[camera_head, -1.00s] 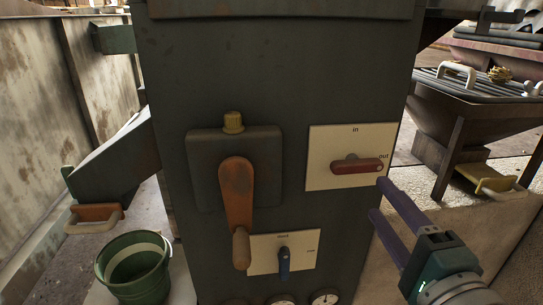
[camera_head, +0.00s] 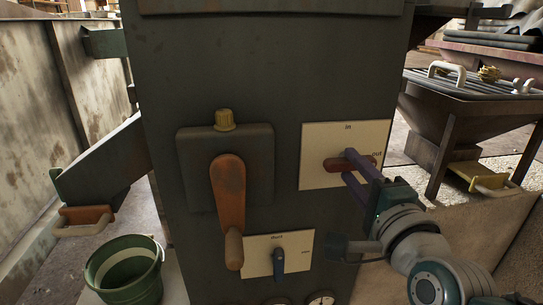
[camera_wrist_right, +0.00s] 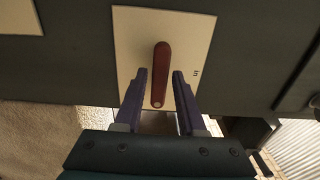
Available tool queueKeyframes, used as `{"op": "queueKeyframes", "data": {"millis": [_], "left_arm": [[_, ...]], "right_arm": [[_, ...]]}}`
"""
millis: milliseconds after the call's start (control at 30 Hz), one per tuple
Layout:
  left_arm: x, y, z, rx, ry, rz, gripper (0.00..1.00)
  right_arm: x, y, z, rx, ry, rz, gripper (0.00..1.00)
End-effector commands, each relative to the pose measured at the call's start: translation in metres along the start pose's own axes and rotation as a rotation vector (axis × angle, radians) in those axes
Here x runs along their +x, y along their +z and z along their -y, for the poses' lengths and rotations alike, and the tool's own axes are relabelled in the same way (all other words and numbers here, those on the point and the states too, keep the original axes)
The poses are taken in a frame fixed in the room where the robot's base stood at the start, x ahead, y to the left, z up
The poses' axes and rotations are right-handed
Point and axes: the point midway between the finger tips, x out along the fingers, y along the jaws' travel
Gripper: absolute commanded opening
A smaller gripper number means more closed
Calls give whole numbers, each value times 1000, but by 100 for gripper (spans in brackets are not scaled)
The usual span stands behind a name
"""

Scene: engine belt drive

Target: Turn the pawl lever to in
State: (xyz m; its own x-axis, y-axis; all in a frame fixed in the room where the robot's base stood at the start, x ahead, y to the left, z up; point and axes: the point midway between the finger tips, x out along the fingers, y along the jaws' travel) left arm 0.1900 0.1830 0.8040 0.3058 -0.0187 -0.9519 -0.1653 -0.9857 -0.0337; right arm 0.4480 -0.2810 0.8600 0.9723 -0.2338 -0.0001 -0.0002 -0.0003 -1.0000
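The red pawl lever (camera_head: 333,164) is on a pale plate (camera_head: 318,182) on the dark cabinet front. The plate is marked "in" at the top and "out" at the right. The lever lies about level, its free end towards "out". My right gripper (camera_head: 350,167) is open, with its purple fingers over the lever and hiding part of it. In the right wrist view the lever (camera_wrist_right: 161,65) reaches between the two spread fingers, with a gap on each side. My left gripper is not in view.
Left of the plate, an orange crank handle (camera_head: 228,190) hangs from a dark box. Below, a small blue lever (camera_head: 279,263) sits on another pale plate (camera_head: 258,243). A green bucket (camera_head: 125,272) stands at lower left. A dark hopper (camera_head: 440,115) stands at right.

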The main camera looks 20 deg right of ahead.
Motion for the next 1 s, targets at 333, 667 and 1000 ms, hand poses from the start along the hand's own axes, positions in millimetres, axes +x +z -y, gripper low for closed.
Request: {"op": "queueKeyframes", "data": {"millis": [333,667,1000], "left_arm": [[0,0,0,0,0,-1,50],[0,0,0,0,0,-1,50],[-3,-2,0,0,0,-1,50]], "right_arm": [[0,0,0,0,0,0,0],[0,0,0,0,0,0,0],[0,0,0,-83,0,0,0]]}}
